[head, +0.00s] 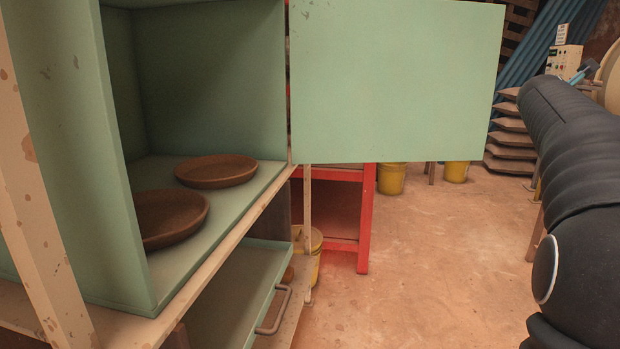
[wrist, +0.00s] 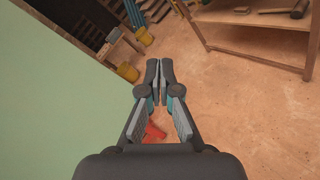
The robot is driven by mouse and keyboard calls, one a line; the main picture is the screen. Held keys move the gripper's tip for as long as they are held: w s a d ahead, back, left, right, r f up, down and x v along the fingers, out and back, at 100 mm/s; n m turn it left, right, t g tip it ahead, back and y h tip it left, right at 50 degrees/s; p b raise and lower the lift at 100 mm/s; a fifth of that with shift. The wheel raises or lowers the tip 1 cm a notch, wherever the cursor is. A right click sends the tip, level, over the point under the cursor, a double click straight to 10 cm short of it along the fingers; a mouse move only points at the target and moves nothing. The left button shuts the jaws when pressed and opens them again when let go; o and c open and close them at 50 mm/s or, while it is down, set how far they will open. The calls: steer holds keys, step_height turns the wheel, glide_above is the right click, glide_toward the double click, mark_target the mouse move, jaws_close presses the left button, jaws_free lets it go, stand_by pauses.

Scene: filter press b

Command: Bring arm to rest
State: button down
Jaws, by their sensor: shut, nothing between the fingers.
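My gripper (wrist: 160,68) shows in the wrist view, its two dark fingertips together and empty, over the bare floor. The pale green open cabinet door (wrist: 50,115) is to its left in that view. In the head view my dark arm runs along the right side, and the gripper itself is out of frame. The door (head: 395,80) stands swung out to the right of the green cabinet (head: 75,150).
Two brown dishes stand in the cabinet, one farther back (head: 216,171) and one nearer (head: 168,217). A drawer (head: 240,295) below is pulled out. A red frame (head: 364,215) and yellow buckets (head: 391,178) stand behind. The floor in the middle is clear.

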steer(key=s+a+f+m+g+y, duration=0.25)
steer(key=a+f+m, duration=0.2)
steer(key=f, duration=0.25)
steer(key=s+a+f+m+g+y, duration=0.1)
steer(key=s+a+f+m, duration=0.3)
steer(key=f+m, duration=0.25)
steer(key=s+a+f+m+g+y, duration=0.1)
steer(key=s+a+f+m+y, duration=0.2)
steer(key=f, duration=0.5)
steer(key=s+a+f+m+y, duration=0.1)
steer(key=s+a+f, duration=0.3)
steer(key=s+a, duration=0.4)
steer(key=s+a+f+m+g+y, duration=0.1)
steer(key=s+a+f+m+y, duration=0.1)
steer(key=s+a+f, duration=0.3)
steer(key=s+a+f+m+y, duration=0.2)
steer(key=s+a+f, duration=0.2)
steer(key=s+a, duration=0.8)
steer(key=shift+a+f+m, duration=0.3)
steer(key=shift+a+m, duration=0.1)
steer(key=shift+a, duration=1.65)
